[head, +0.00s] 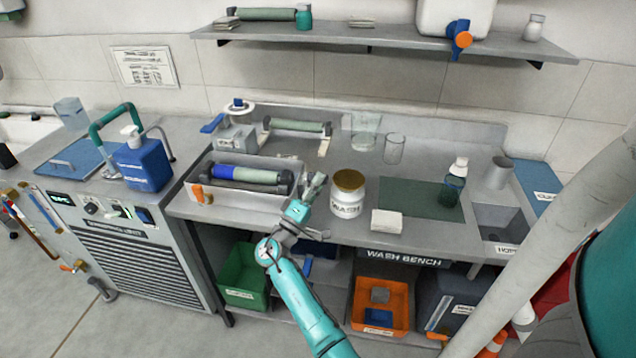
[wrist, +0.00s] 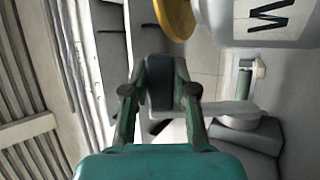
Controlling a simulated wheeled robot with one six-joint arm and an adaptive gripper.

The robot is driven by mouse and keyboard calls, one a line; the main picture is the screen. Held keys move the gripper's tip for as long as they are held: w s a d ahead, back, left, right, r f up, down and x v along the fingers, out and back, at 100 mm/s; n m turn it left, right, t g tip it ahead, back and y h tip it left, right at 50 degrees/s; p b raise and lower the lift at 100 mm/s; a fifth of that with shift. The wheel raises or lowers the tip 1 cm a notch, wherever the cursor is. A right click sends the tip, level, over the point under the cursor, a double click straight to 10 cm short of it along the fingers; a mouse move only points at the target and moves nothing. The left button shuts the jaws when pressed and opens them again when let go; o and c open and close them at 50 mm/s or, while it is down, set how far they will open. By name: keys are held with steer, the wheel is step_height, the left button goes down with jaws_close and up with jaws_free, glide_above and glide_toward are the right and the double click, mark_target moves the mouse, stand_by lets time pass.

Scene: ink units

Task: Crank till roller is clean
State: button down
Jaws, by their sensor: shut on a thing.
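A roller (head: 257,177) lies in a pale metal tray (head: 218,207) on the bench. Its left part is blue and its right part pale green, with dark grey ends. My gripper (head: 315,186) is at the right end of the tray, left of the WASH jar. In the wrist view my gripper (wrist: 160,95) is shut on a dark, rounded grip (wrist: 160,75), which looks like a crank handle. How the grip joins the roller is hidden in both views.
The white WASH jar (head: 346,205) with a brown-gold lid stands close to the right of my gripper. A white block (head: 387,221) lies further right. Another green roller (head: 298,127) rests on a stand behind the tray. A dark green mat (head: 422,199) lies on the right.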

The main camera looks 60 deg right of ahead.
steer(key=c, duration=0.9)
jaws_free()
steer(key=v, duration=1.2)
